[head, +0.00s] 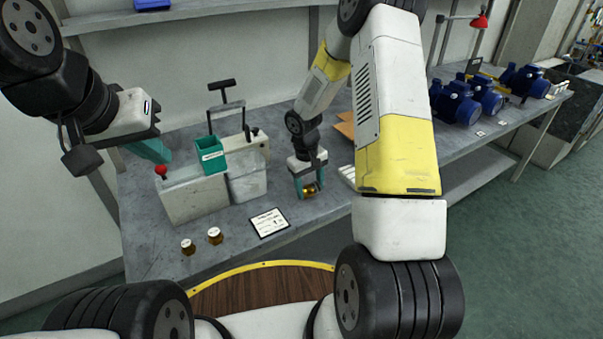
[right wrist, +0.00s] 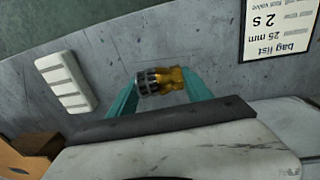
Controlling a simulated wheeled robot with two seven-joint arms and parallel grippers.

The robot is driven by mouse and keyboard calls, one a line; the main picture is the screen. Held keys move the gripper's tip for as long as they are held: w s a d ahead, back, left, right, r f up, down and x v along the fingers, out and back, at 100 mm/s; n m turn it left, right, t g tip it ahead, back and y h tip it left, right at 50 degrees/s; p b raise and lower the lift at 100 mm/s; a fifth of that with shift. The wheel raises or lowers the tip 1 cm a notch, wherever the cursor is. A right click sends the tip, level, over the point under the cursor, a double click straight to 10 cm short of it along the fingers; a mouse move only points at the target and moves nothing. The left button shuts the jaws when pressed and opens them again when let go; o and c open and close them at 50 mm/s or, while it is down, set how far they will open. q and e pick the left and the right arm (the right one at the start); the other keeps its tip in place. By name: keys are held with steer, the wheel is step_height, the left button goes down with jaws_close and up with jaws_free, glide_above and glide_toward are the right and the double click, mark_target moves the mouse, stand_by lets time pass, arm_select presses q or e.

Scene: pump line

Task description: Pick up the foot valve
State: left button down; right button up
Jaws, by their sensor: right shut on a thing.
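The foot valve (right wrist: 161,81) is a small brass piece with a dark slotted strainer end. It lies between the teal fingers of my right gripper (right wrist: 160,90), which is shut on it. In the head view my right gripper (head: 309,190) holds the brass valve (head: 310,189) over the bench, right of the bag list card (head: 268,222). I cannot tell how high above the bench it is. My left gripper (head: 150,150) has teal fingers and hangs at the left, above the bench's back left part; its fingertips are partly hidden by its own body.
The grey bench (head: 300,228) carries a machine with a teal bin (head: 211,157) and red knob. Two small brass fittings (head: 214,236) stand at its front left. A white ribbed block (right wrist: 65,81) and cardboard (right wrist: 25,155) lie near my right gripper. Blue pumps (head: 457,103) stand at the right.

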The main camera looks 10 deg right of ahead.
steer(key=shift+c, duration=1.2)
steer(key=shift+r, duration=0.1)
